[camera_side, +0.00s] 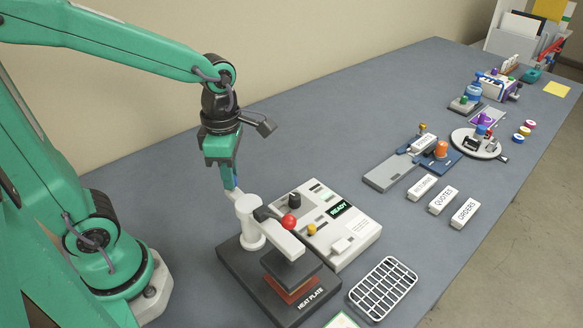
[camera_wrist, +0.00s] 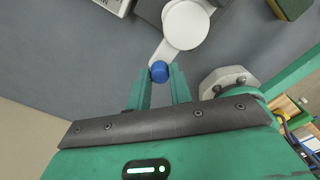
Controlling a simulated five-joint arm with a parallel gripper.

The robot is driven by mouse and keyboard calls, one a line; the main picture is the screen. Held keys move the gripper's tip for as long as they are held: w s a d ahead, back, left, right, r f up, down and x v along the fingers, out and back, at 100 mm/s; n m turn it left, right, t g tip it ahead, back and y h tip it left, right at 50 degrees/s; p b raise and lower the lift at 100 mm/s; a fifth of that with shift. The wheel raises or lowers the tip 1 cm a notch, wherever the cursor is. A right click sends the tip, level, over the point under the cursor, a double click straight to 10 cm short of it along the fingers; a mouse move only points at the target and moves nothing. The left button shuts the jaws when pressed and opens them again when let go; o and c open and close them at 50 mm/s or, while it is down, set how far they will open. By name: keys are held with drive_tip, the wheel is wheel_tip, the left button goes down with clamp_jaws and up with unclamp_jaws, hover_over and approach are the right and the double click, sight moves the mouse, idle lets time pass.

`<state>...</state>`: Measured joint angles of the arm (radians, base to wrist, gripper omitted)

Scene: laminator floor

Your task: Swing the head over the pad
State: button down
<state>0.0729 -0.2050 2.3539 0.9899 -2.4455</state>
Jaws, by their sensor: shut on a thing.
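The press stands on a dark base (camera_side: 240,278) marked HEAT PLATE. A white post (camera_side: 249,228) rises from it and carries a white arm (camera_side: 274,236) with a red ball (camera_side: 289,222). The dark head (camera_side: 290,268) hangs at the arm's front end, above a red-brown plate or pad (camera_side: 293,291); I cannot tell whether they touch. My gripper (camera_side: 232,187) points down behind the post, its jaws at a blue knob (camera_side: 234,183). In the wrist view, the fingers (camera_wrist: 160,80) are shut on the blue knob (camera_wrist: 159,72), at the end of a white lever from the post (camera_wrist: 187,25).
A white control box (camera_side: 335,235) with a lit READY display stands close beside the press. A white wire rack (camera_side: 382,287) lies in front. Labelled white blocks (camera_side: 443,200) and several devices stand farther right. The grey table's back left is clear.

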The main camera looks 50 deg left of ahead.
drive_tip(key=c, duration=1.3)
unclamp_jaws()
drive_tip(key=shift+o, duration=0.2)
drive_tip(key=shift+r, duration=0.15)
drive_tip(key=shift+r, duration=3.8)
drive_tip(key=shift+s+m, duration=0.1)
drive_tip(key=shift+m, duration=0.2)
drive_tip(key=shift+s+a+m+t, duration=0.1)
drive_tip(key=shift+m+t, duration=0.05)
drive_tip(key=shift+m, duration=0.45)
drive_tip(key=shift+s+a+m+t, duration=0.1)
drive_tip(key=shift+m+t, duration=0.05)
drive_tip(key=shift+m, duration=0.45)
drive_tip(key=s+m+t, duration=0.1)
drive_tip(key=m, duration=0.7)
drive_tip(key=s+a+m+t, duration=0.1)
drive_tip(key=m+t, duration=0.1)
drive_tip(key=m, duration=0.6)
drive_tip(key=s+m+t, duration=0.1)
drive_tip(key=m+t, duration=0.1)
drive_tip(key=m, duration=0.6)
drive_tip(key=shift+a+r, duration=0.2)
drive_tip(key=shift+a, duration=0.05)
